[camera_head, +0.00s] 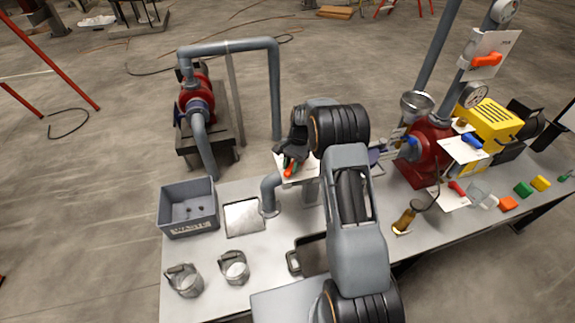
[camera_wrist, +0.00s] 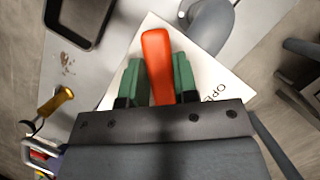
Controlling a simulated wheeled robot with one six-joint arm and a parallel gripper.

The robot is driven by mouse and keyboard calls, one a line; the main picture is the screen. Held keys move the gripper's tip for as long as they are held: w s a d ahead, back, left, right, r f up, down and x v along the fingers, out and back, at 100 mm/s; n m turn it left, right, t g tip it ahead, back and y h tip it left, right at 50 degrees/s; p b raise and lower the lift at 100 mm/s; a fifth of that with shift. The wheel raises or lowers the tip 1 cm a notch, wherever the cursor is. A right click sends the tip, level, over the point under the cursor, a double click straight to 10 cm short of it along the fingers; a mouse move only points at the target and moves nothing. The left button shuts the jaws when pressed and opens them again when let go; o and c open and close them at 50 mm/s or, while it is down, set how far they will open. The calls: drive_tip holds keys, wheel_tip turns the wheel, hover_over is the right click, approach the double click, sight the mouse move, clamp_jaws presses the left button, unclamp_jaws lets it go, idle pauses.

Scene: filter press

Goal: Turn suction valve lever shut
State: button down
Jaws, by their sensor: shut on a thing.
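The suction valve lever is orange-red (camera_wrist: 158,65) and runs between the green-padded fingers of my gripper (camera_wrist: 158,82) in the wrist view. My gripper is shut on it, and the lever's rounded end sticks out past the fingertips. Behind it lies a white label plate (camera_wrist: 215,75) with the letters "OPE" readable; the rest of the word is hidden. In the head view the lever's orange end (camera_head: 289,171) shows below my gripper (camera_head: 293,160), over the white plate (camera_head: 283,156) beside a grey pipe elbow (camera_head: 269,192). My arm hides the rest of the valve.
A red pump (camera_head: 428,150) with a yellow motor (camera_head: 489,124) stands to the right. Another orange lever (camera_head: 487,60) sits on a plate above it. A grey crate (camera_head: 188,207), a metal tray (camera_head: 311,255) and two metal cups (camera_head: 234,267) stand on the table (camera_head: 215,299).

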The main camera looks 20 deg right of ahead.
drive_tip(key=shift+s+d+n+g+h+b, duration=0.25)
drive_tip(key=shift+d+n+h, duration=0.4)
drive_tip(key=shift+n, duration=0.9)
drive_tip(key=shift+s+d+n+g+h+b, duration=0.2)
drive_tip(key=shift+s+d+n+h, duration=0.4)
drive_tip(key=shift+n, duration=1)
drive_tip(key=shift+s+d+n+g+h+b, duration=0.2)
drive_tip(key=shift+d+n+h, duration=0.25)
drive_tip(key=shift+d+n, duration=0.75)
drive_tip(key=shift+w+a+n, duration=0.15)
drive_tip(key=shift+a+n, duration=0.15)
drive_tip(key=shift+n, duration=0.15)
drive_tip(key=c, duration=0.9)
unclamp_jaws()
drive_tip(key=v, duration=1.4)
drive_tip(key=shift+b, duration=0.35)
